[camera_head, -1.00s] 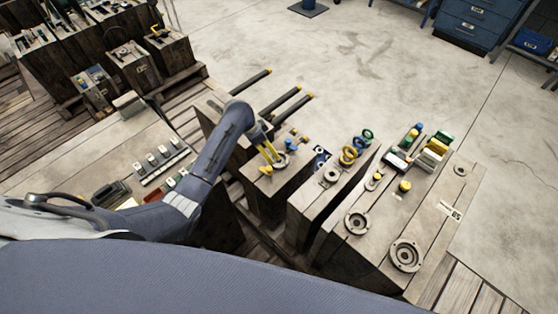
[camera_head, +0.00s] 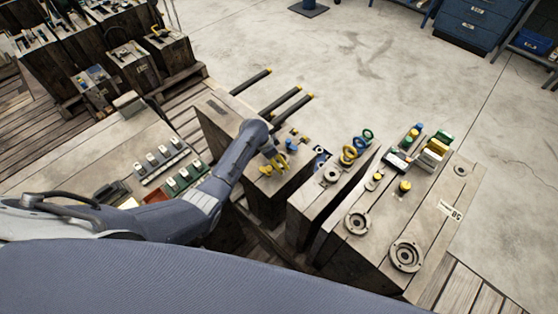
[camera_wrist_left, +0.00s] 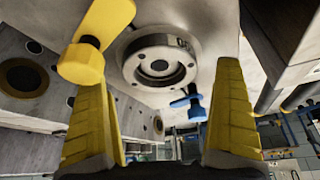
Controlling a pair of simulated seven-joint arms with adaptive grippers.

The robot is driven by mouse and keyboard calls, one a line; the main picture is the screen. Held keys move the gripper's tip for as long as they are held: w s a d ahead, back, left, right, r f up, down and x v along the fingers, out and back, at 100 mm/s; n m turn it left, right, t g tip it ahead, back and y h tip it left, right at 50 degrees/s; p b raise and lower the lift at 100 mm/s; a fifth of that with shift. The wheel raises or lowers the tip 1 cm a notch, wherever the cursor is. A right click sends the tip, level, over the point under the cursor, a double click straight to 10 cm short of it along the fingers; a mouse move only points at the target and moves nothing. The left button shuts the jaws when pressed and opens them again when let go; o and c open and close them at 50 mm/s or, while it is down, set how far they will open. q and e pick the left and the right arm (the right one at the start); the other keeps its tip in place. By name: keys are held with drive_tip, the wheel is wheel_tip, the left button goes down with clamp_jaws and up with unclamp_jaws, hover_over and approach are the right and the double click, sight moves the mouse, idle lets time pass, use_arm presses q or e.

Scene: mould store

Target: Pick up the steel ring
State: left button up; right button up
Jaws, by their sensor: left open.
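A pale steel ring (camera_wrist_left: 136,62) with small holes around its face shows in the left wrist view. It lies on the top of a wooden block (camera_wrist_left: 165,98) and is apart from both fingers. My left gripper (camera_head: 275,165), with yellow fingers, is open over the middle block in the head view, and its fingers stand either side of the ring in the wrist view. In the head view the gripper largely hides the ring. My right gripper is not in view.
Beside the ring are a yellow knob (camera_wrist_left: 82,62) and a blue fitting (camera_head: 291,145). Other round metal pieces (camera_head: 357,222) lie on the blocks to the right, with coloured rings (camera_head: 349,154). Dark bars with yellow ends (camera_head: 285,102) lie behind.

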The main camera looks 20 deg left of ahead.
use_arm(q)
drive_tip(key=shift+x, duration=0.8)
drive_tip(key=c, duration=1.6)
